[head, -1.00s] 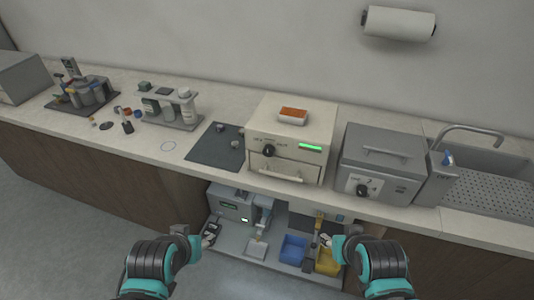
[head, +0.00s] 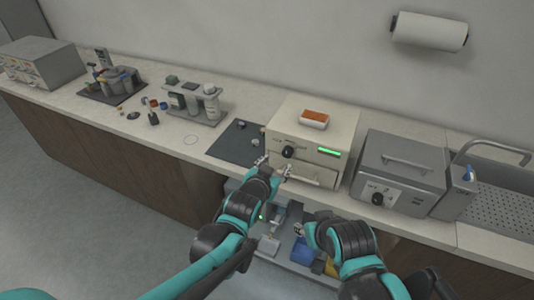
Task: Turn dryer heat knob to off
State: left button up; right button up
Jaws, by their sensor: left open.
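The cream dryer (head: 344,131) stands on the counter right of centre in the head view, with a lit green display. Its dark round heat knob (head: 288,152) sits at the left of the front face; its small markings are too blurred to read. A pale drawer handle (head: 318,177) runs below. My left gripper (head: 274,168) is open and empty, just in front of the dryer and a little below and left of the knob; I see no contact. My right gripper (head: 300,229) is low, in front of the lower shelf, and its jaws are too small to judge.
A red-topped dish (head: 314,119) sits on the dryer. Right of it is a grey lidded box (head: 404,164) with its own dark knob (head: 378,199), then a sink (head: 505,205). A dark mat (head: 232,148) lies left. A blue bin (head: 305,250) stands below.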

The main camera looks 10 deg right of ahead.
aim_at(286, 155)
pick_arm(q)
jog(key=b+x, duration=0.1)
jog(key=x, duration=0.2)
jog(key=b+x, duration=0.1)
jog(key=x, duration=0.3)
jog(key=shift+d+b, duration=0.3)
jog(key=shift+d, duration=0.25)
jog(key=shift+w+d+f, duration=0.15)
jog(key=shift+w+d, duration=0.1)
jog(key=shift+w, duration=0.25)
jog(key=shift+c, duration=0.2)
jog(key=c, duration=1.1)
